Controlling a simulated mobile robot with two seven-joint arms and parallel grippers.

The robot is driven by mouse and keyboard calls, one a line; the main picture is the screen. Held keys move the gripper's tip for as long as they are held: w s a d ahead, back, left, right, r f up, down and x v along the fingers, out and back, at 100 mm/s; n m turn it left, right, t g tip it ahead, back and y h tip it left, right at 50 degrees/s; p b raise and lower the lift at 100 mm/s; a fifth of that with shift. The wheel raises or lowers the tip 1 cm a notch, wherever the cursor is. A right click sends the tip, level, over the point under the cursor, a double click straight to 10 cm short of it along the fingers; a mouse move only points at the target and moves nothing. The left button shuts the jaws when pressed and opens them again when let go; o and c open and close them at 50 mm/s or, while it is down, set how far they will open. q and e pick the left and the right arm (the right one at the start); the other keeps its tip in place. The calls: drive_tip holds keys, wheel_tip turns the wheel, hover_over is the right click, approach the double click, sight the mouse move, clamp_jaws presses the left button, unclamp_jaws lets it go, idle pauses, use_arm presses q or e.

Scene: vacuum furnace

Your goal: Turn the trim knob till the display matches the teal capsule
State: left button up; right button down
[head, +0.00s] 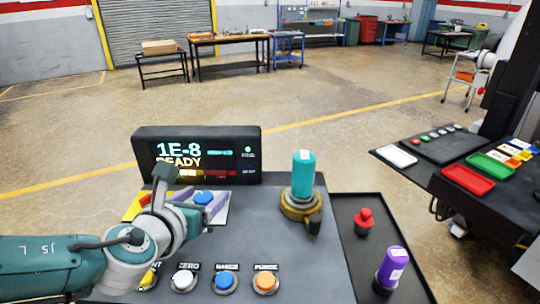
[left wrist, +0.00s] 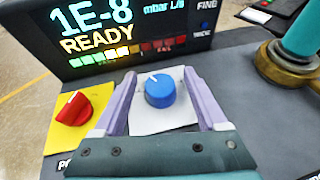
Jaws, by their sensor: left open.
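The blue trim knob (left wrist: 160,91), with a white pointer mark, sits on a white plate and also shows in the head view (head: 203,197). My left gripper (left wrist: 160,76) is open, with one lilac finger on each side of the knob; whether they touch it I cannot tell. In the head view my left gripper (head: 206,208) partly covers the knob's plate. The display (head: 198,153) reads "1E-8 READY" above a coloured bar. The teal capsule (head: 303,172) stands upright in a brass fitting (head: 300,204); its white label is too small to read. My right gripper is out of view.
A red knob (left wrist: 73,108) on a yellow plate is left of the blue one. White, blue and orange buttons (head: 265,280) line the console's front. A purple capsule (head: 391,268) and a red-topped object (head: 364,218) stand in the black side tray (head: 345,240). The console's middle is clear.

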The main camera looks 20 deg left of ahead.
sight(185, 247)
use_arm(q)
drive_tip(key=shift+s+d+r, duration=0.1)
drive_tip(key=shift+s+r, duration=0.15)
drive_tip(key=shift+s, duration=0.2)
drive_tip(key=p+v, duration=0.2)
drive_tip(key=v, duration=0.6)
drive_tip(key=shift+s+d+p, duration=0.1)
drive_tip(key=shift+s+p, duration=0.25)
drive_tip(key=shift+s, duration=0.05)
